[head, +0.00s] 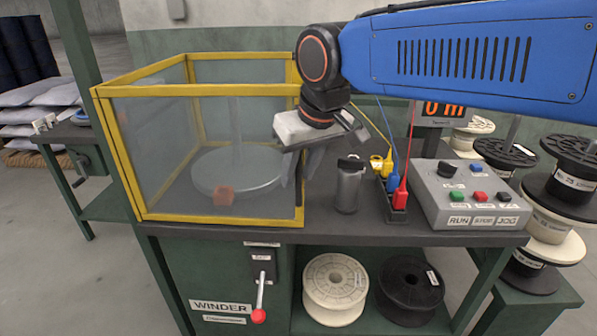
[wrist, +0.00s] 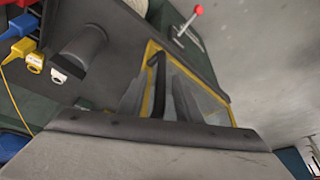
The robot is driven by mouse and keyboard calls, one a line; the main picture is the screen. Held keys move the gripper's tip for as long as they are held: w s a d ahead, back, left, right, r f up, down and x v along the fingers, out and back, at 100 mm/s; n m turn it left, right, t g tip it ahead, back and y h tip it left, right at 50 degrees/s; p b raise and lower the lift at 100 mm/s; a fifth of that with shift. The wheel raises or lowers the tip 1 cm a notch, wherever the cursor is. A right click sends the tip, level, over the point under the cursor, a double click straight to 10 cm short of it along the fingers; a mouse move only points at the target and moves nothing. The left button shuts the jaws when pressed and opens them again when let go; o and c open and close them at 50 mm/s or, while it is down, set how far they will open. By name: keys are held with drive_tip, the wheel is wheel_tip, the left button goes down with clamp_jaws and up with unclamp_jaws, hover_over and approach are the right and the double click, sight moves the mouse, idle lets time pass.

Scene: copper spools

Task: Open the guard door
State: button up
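The guard is a clear box with a yellow frame on the bench. Its front panel, the guard door (head: 215,222), looks shut in the head view. In the wrist view the yellow frame (wrist: 233,117) shows beyond my fingers, with a dark upright handle bar (wrist: 158,72). My gripper (head: 297,168) points down at the guard's right front corner. In the wrist view my gripper (wrist: 163,90) has its two grey fingers apart, with the bar seen between them. I cannot tell whether they touch it.
A dark canister (head: 348,187), a rack of coloured plugs (head: 397,200) and a control box (head: 468,195) stand right of the guard. A red-knobbed lever (head: 260,290) is on the bench front.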

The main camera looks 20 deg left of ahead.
drive_tip(key=shift+f, duration=0.15)
clamp_jaws()
